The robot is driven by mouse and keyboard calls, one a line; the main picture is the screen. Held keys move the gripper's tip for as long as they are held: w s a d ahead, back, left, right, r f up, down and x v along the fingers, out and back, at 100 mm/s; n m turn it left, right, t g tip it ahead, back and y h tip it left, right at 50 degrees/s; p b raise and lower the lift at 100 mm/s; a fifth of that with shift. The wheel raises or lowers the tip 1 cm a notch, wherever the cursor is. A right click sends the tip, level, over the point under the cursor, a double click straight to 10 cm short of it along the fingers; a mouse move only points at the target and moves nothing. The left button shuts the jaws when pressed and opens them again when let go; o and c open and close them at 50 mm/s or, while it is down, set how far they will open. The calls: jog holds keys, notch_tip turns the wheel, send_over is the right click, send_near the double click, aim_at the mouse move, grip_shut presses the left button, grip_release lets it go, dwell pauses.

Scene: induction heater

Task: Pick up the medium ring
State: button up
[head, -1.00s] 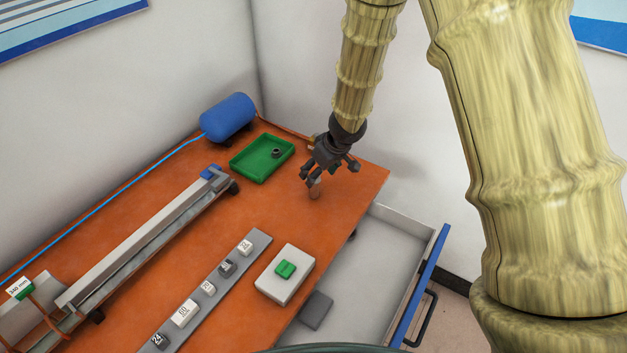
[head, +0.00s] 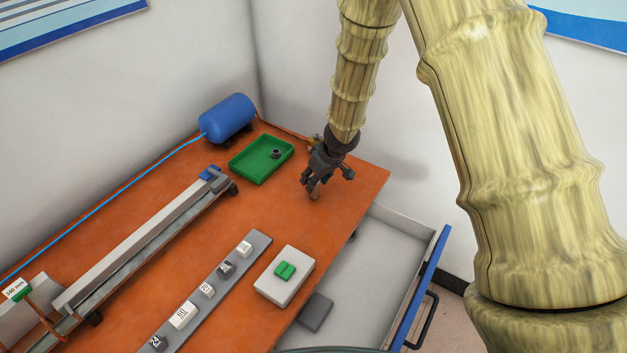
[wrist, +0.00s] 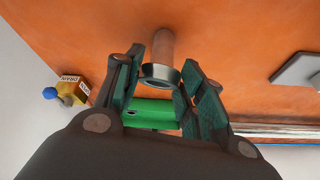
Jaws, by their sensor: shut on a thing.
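A silvery metal ring (wrist: 160,76) sits between the two fingers of my gripper (wrist: 164,86) in the wrist view, and the gripper is shut on it. A copper-brown post (wrist: 162,46) stands just beyond the ring, in line with it. I cannot tell whether the ring still rests on the post. In the head view my gripper (head: 311,191) points down at the right part of the orange table, and its fingers hide the ring. Only a little of the brown post (head: 315,196) shows below them.
A green tray (head: 244,172) holding a dark ring (head: 276,153) stands left of my gripper, near a blue tank (head: 228,117). A grey strip with labelled blocks (head: 261,240) and a white box with green buttons (head: 292,283) are nearer. An open drawer (head: 386,250) sticks out at right.

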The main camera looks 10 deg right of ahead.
jog(key=shift+r+p, duration=0.3)
jog(key=shift+r, duration=0.35)
notch_tip(320, 180, up, 3)
jog(key=shift+f+p, duration=0.15)
jog(key=shift+p, duration=0.35)
jog(key=s+d+b, duration=0.2)
jog(key=s+b, duration=0.5)
jog(key=s, duration=0.8)
jog(key=w+n+y+p, duration=0.1)
jog(key=w+n, duration=0.1)
jog(key=w, duration=0.3)
jog(key=w+r+n+t+y+p, duration=0.1)
jog(key=w+y+p, duration=0.1)
jog(key=w, duration=0.2)
jog(key=w+a+r+n+y+p, duration=0.1)
jog(key=w+n+y, duration=0.1)
jog(key=w, duration=0.3)
jog(key=shift+w+n+p, duration=0.3)
jog(key=shift+p, duration=0.05)
jog(key=shift+f+b, duration=0.3)
jog(key=shift+b, duration=0.1)
jog(key=shift+f+b, duration=0.35)
jog(key=shift+b, duration=0.05)
